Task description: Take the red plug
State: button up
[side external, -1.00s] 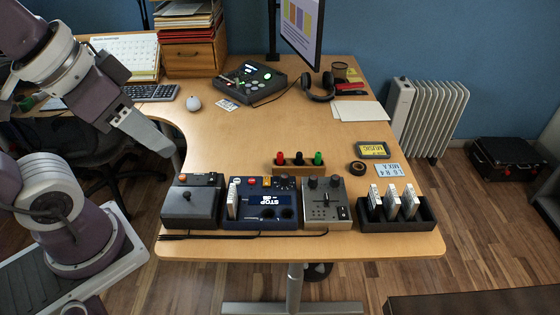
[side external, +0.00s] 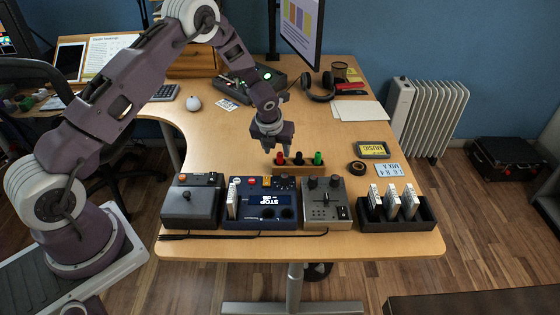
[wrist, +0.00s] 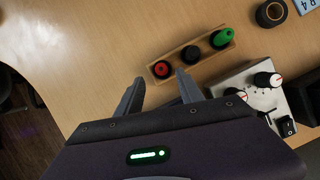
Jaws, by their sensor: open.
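The red plug (side external: 280,159) stands at the left end of a small wooden holder (side external: 312,168), beside a black plug (side external: 299,158) and a green plug (side external: 318,158). In the wrist view the red plug (wrist: 161,69) is just beyond my fingertips, roughly level with the gap between them. My gripper (side external: 277,148) points down above the table, close to the red plug. It also shows in the wrist view (wrist: 160,80), where its two fingers are apart with nothing between them. I cannot tell from these views whether a finger touches the plug.
A grey joystick box (side external: 190,207), a blue deck (side external: 262,216) and a grey mixer (side external: 327,214) stand in front of the holder. A black rack (side external: 398,222) with white cartridges stands at the right. A roll of tape (side external: 357,168) lies right of the holder. Table behind the holder is clear.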

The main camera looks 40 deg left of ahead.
aim_at(279, 155)
jog(key=x, duration=0.4)
jog(key=shift+w+f, duration=0.2)
jog(key=shift+d, duration=0.1)
jog(key=shift+c, duration=0.4)
grip_shut()
